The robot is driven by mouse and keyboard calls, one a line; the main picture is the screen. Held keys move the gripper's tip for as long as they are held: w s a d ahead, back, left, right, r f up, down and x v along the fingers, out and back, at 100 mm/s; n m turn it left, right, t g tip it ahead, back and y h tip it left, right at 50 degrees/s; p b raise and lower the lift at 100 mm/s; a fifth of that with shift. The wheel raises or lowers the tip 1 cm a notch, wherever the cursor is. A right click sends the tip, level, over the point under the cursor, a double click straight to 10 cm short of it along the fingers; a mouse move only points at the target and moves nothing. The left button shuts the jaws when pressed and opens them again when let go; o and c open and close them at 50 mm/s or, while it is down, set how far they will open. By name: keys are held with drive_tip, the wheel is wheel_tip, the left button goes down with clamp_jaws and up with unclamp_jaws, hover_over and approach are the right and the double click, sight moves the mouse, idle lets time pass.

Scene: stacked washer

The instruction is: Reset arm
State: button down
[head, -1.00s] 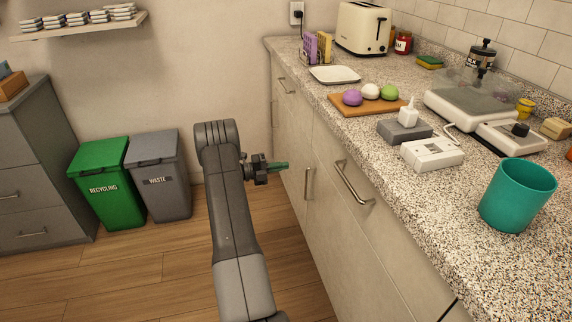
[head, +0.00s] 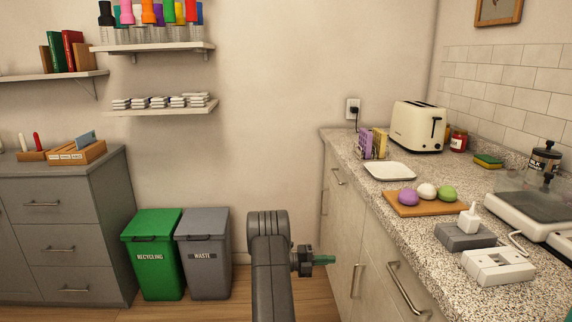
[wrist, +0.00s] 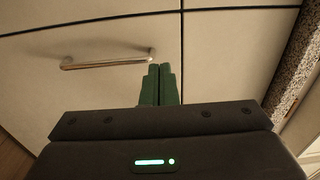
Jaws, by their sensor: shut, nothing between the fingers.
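My gripper (head: 324,260) is at the end of my dark grey arm in the head view, low in front of the beige cabinet fronts. Its green fingers point right, towards the cabinets. In the wrist view the green fingers (wrist: 159,84) are together, with nothing between them. Behind them are a pale cabinet door (wrist: 90,95) and a metal bar handle (wrist: 105,61). The fingertips appear close to the handle's right end in the picture, but I cannot tell the gap.
The speckled counter (head: 365,194) runs along the right, holding a toaster (head: 419,126), a white tray (head: 389,171), a cutting board (head: 421,207) and several devices. A green recycling bin (head: 152,255) and a grey waste bin (head: 204,255) stand left of my arm. Grey drawers (head: 65,215) are far left.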

sight(364, 257)
drive_tip(key=d, duration=0.3)
drive_tip(key=d+b, duration=0.1)
drive_tip(key=d, duration=0.5)
drive_tip(key=shift+w+d, duration=0.3)
